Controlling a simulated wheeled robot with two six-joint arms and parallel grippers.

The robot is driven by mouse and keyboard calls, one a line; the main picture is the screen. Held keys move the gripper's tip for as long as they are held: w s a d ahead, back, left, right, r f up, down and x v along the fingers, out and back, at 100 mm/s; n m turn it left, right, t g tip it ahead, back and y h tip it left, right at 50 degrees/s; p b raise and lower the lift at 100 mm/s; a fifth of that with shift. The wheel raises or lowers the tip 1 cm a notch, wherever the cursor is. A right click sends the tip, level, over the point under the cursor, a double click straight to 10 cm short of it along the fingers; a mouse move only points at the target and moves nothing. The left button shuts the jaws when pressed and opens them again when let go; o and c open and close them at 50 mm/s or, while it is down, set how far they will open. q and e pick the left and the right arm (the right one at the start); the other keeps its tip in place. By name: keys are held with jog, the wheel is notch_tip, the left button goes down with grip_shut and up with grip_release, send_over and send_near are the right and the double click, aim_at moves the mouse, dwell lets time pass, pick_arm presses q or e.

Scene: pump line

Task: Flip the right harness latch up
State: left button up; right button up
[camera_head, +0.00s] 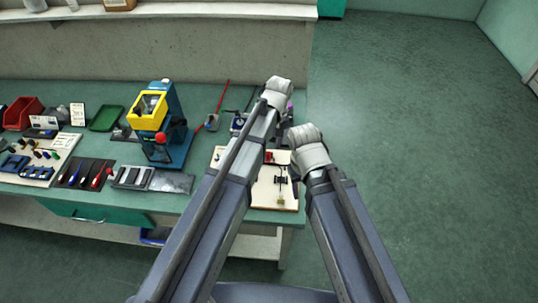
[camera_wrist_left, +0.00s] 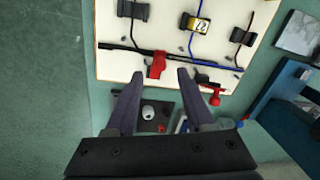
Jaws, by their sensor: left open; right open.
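The cream harness board (camera_head: 262,192) lies at the right end of the bench, partly covered by my arms. One red latch (camera_head: 269,157) shows between my arms. In the left wrist view two red latches show at the board's edge: one (camera_wrist_left: 155,66) by a black cable, and one (camera_wrist_left: 207,88) by a blue cable. That view seems turned around, so the first is likely the right latch. My left gripper (camera_wrist_left: 158,76) is open and empty; its fingertips appear on either side of the first latch, with no clear contact. My right gripper (camera_head: 296,186) is mostly hidden beside the board.
Black cable clips (camera_wrist_left: 134,10) and a yellow-labelled clip (camera_wrist_left: 199,24) sit on the board. A blue and yellow press (camera_head: 150,110) stands left on the bench. Tools and trays lie further left. Open floor (camera_head: 420,150) is to the right.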

aim_at(268, 153)
pick_arm(q)
jog(key=f+b, duration=0.1)
jog(key=f, duration=0.1)
jog(key=f+b, duration=0.1)
jog(key=shift+s+a+f+b, duration=0.1)
jog(key=shift+a+f+b, duration=0.1)
jog(key=shift+f+b, duration=0.15)
pick_arm(e)
notch_tip(268, 153, down, 4)
jog(key=shift+r, duration=0.15)
pick_arm(q)
grip_shut()
